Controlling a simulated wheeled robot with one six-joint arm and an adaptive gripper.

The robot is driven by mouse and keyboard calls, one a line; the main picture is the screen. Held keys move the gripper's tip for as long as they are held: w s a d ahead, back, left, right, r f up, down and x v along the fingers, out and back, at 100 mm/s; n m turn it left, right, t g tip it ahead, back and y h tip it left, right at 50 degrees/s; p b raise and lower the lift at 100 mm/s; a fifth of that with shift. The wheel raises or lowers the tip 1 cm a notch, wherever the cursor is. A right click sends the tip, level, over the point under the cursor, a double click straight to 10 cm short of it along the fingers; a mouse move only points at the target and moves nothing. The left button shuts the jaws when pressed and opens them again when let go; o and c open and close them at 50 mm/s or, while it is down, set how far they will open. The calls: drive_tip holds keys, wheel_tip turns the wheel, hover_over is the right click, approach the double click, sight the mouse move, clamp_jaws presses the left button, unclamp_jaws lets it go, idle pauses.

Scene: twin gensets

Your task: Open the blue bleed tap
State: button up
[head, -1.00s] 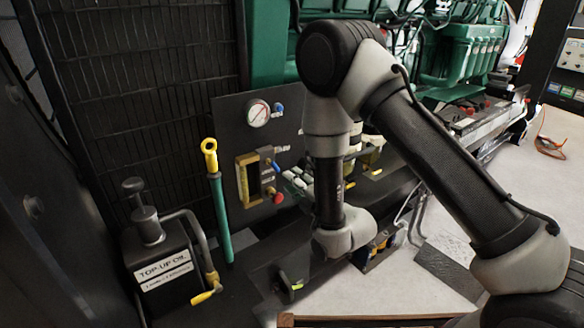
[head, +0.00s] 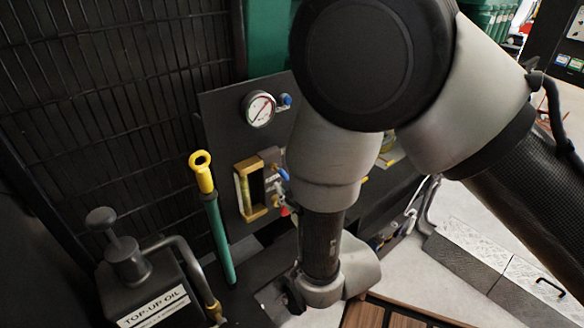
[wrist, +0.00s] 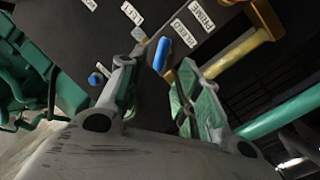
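The blue bleed tap (wrist: 162,55) shows in the wrist view as a short blue lever beside a white BLEED label (wrist: 185,33). In the head view the tap (head: 282,174) is a small blue lever on the dark panel, just left of my arm. My gripper (wrist: 158,77) is open, with its two fingers spread in the wrist view. The blue lever appears between the fingertips and beyond them. I see no clear contact, and the remaining distance is hard to tell. In the head view my arm hides the fingers.
A pressure gauge (head: 258,109) with a blue knob (head: 285,100) sits above the tap. A yellow-framed sight glass (head: 250,188) is left of it. A green pole with yellow handle (head: 203,180) and a top-up oil can (head: 150,290) stand further left.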

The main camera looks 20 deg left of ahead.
sight(283, 175)
drive_tip(key=x, duration=0.6)
drive_tip(key=shift+w+a, duration=0.1)
clamp_jaws()
